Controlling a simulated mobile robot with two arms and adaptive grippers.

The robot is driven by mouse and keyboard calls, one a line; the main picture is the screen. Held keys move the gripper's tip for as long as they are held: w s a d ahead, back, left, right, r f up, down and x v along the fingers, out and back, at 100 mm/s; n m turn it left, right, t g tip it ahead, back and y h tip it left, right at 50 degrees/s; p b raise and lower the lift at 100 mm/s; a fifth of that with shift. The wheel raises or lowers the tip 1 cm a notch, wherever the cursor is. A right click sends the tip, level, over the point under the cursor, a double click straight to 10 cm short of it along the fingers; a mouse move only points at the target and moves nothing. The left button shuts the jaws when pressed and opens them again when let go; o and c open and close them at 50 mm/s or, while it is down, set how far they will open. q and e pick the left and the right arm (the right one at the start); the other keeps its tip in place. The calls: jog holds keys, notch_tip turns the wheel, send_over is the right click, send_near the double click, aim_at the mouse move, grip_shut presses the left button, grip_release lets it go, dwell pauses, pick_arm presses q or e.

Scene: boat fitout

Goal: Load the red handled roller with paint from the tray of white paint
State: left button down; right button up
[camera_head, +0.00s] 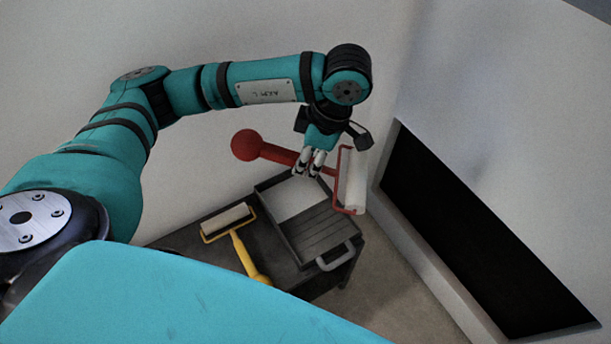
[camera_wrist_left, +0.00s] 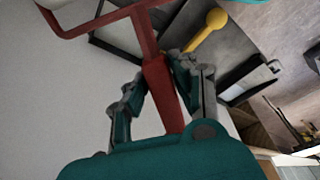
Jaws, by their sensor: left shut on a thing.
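My left gripper (camera_head: 311,163) is shut on the red handle of the red handled roller (camera_head: 262,149). The roller's white sleeve (camera_head: 354,180) hangs to the right of the gripper, in a red frame, by the right side of the paint tray. The handle's round red end points left. In the left wrist view, the red handle (camera_wrist_left: 160,85) runs between the fingers. The dark paint tray (camera_head: 319,234) stands on a dark table, with white paint (camera_head: 297,199) in its far part and a ribbed slope nearer. The roller appears above the tray; I cannot tell the exact gap. My right gripper is not in view.
A yellow handled roller (camera_head: 244,255) lies on the dark table (camera_head: 187,240) left of the tray. The tray has a grey handle (camera_head: 336,257) at its near right. A pale wall stands close behind. A dark opening (camera_head: 470,240) is in the right wall.

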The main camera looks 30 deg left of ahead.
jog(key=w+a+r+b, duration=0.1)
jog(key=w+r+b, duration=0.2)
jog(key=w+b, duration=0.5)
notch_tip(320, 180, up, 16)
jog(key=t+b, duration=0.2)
jog(key=b, duration=0.7)
pick_arm(q)
jog(key=shift+w+a+f+n+g+h, duration=0.55)
jog(key=shift+f+n+h, duration=0.9)
jog(key=shift+f+n, duration=2.65)
jog(key=shift+w+a+f+n+g+h, duration=0.3)
jog(key=shift+w+f+n+h, duration=0.85)
jog(key=shift+f+n, duration=2.95)
jog(key=shift+w+a+f+n+g+h, duration=0.4)
jog(key=shift+f+n+h, duration=1.3)
jog(key=shift+f+n, duration=2.4)
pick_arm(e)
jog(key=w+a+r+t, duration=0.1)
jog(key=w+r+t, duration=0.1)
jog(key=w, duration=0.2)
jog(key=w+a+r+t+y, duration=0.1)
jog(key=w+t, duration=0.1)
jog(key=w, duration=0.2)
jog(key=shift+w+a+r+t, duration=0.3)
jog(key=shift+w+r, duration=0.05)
pick_arm(q)
jog(key=shift+a+r+n, duration=0.15)
jog(key=shift+r+n, duration=0.55)
jog(key=shift+r, duration=0.05)
